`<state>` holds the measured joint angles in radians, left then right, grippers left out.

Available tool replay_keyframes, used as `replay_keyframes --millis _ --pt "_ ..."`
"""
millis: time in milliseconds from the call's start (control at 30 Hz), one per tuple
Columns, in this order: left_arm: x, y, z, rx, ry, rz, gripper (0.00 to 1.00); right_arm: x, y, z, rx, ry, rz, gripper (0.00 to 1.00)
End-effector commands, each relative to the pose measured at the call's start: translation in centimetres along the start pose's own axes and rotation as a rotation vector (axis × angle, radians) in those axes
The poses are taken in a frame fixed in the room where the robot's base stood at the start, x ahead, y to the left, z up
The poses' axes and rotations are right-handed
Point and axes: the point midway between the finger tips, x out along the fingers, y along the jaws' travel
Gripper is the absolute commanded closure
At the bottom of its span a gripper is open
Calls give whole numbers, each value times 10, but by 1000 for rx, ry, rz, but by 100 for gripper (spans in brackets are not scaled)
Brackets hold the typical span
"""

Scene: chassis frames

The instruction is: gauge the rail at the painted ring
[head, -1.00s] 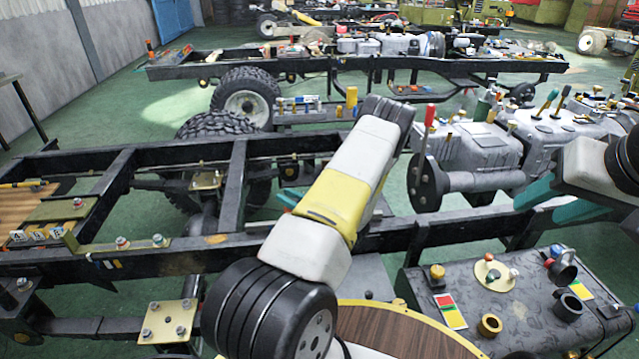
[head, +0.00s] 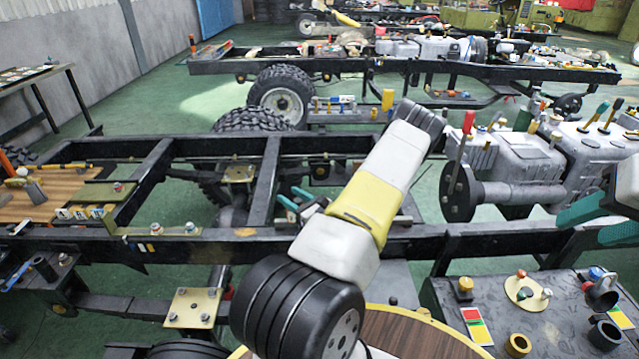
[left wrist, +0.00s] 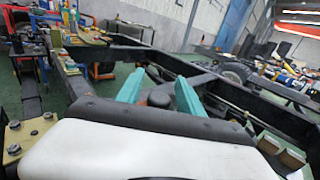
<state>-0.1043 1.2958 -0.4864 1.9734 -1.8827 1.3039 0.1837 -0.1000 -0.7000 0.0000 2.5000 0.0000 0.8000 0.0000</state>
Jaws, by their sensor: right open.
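The near black chassis rail (head: 420,246) runs across the head view. An orange-brown patch (head: 244,232) marks its top; I cannot tell whether it is a full ring. Small white, blue and yellow stripes (head: 142,247) are on its side further left. My left gripper (head: 294,200) is partly hidden behind my arm, just beyond the rail and right of the patch. In the left wrist view its two teal fingers (left wrist: 160,92) stand apart, with a dark round part between them and nothing visibly held. My right gripper (head: 590,208) is at the right edge, partly cut off, and open.
A grey engine and gearbox (head: 540,160) stand at the right. A dark bench (head: 545,305) with knobs and rings is at the lower right. A brass bracket with bolts (head: 165,230) sits on the rail at left. A side table (head: 45,80) is at the far left.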

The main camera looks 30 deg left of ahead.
Motion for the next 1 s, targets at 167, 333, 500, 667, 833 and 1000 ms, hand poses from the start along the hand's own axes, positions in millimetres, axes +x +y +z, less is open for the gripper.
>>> replay_keyframes --millis 167,333,500,667,833,1000 --pt "-4 -1 0 0 0 -1 56 0 0 0 0 0 0 56" --pt "-27 -1 0 0 1 -3 56 0 0 0 0 0 0 56" --pt "-57 -1 0 1 1 -4 56 0 0 0 0 0 0 56" --pt "-74 -1 0 0 0 -1 56 0 0 0 0 0 0 56" --pt "-78 0 0 0 0 0 56 0 0 0 0 0 0 56" --pt "-78 0 0 0 0 0 56 0 0 0 0 0 0 56"
